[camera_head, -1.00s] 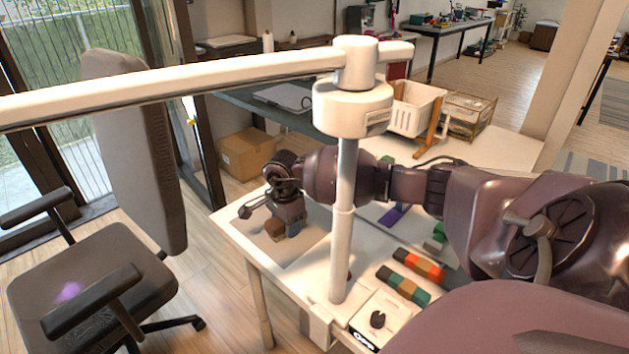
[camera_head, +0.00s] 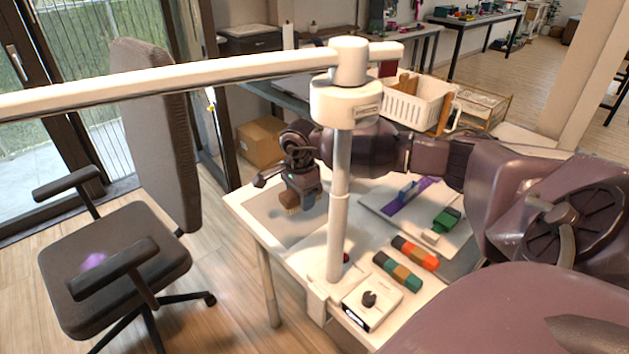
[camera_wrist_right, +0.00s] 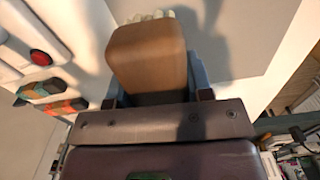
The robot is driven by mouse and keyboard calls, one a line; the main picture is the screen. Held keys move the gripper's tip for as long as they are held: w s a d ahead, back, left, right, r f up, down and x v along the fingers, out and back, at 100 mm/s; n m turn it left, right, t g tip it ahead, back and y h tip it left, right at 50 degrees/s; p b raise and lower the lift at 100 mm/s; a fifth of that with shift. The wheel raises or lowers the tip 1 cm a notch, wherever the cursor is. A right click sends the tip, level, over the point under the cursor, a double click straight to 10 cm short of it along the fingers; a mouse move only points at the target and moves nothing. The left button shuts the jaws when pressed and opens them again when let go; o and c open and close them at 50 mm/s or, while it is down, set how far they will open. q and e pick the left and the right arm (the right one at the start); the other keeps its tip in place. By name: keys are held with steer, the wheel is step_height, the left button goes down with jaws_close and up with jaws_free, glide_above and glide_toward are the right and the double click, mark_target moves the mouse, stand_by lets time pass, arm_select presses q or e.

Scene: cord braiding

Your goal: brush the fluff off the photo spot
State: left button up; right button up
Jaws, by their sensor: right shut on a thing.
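My right gripper (camera_head: 302,186) is shut on a brown block-shaped brush (camera_head: 290,201) at the left end of the white table. In the right wrist view the brush (camera_wrist_right: 150,62) fills the space between the jaws, with pale bristles (camera_wrist_right: 152,15) at its far end. The brush is over a flat grey area (camera_head: 262,208), which looks like the photo spot; it also shows in the right wrist view (camera_wrist_right: 238,35). I cannot tell whether the bristles touch it. I cannot make out any fluff. My left gripper is not in view.
A white lamp post (camera_head: 339,215) stands right of the brush, its long arm crossing above. A control box (camera_head: 372,300), striped blocks (camera_head: 397,272) and a board with a purple item (camera_head: 408,196) lie to the right. A dark chair (camera_head: 115,260) stands left of the table.

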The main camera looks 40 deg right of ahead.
steer(key=shift+r+p, duration=0.3)
steer(key=shift+r, duration=0.7)
